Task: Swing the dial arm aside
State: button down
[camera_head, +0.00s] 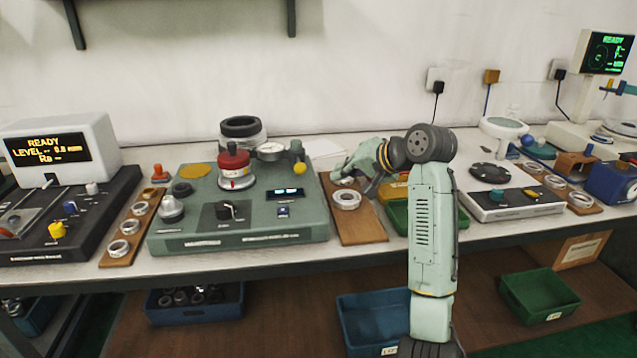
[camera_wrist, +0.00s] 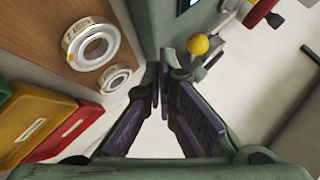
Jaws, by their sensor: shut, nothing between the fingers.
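The green bench instrument (camera_head: 290,222) carries a red-topped round fixture (camera_head: 233,170) and a dial gauge (camera_head: 270,152) at its back right. A yellow ball knob (camera_head: 298,168) stands beside the dial; whether it belongs to the dial arm is not clear. In the wrist view the yellow knob (camera_wrist: 198,45) is just beyond and right of my fingertips, with a gap between. My gripper (camera_head: 346,174) is right of the instrument, over the wooden board; its fingers (camera_wrist: 161,75) are together and empty.
A wooden board (camera_head: 362,230) with bearing rings (camera_head: 346,199) lies right of the instrument. A green bin (camera_head: 398,216) stands beyond it. A red handle end (camera_wrist: 262,10) shows at the wrist view's top right. The wall is behind.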

notch_tip(320, 180, up, 5)
jog(key=s+d+n+g+h+b, duration=0.1)
jog(key=d+n+g+h+b, duration=0.1)
jog(key=d+n+g, duration=0.1)
jog(key=p+x, duration=0.1)
jog(key=x, duration=0.9)
jog(key=shift+a+p, duration=0.1)
jog(key=shift+p, duration=0.3)
jog(key=a, duration=0.2)
jog(key=a+r, duration=0.1)
jog(key=a, duration=0.1)
jog(key=shift+w+p, duration=0.1)
jog(key=shift+p, duration=0.3)
jog(key=shift+w, duration=0.15)
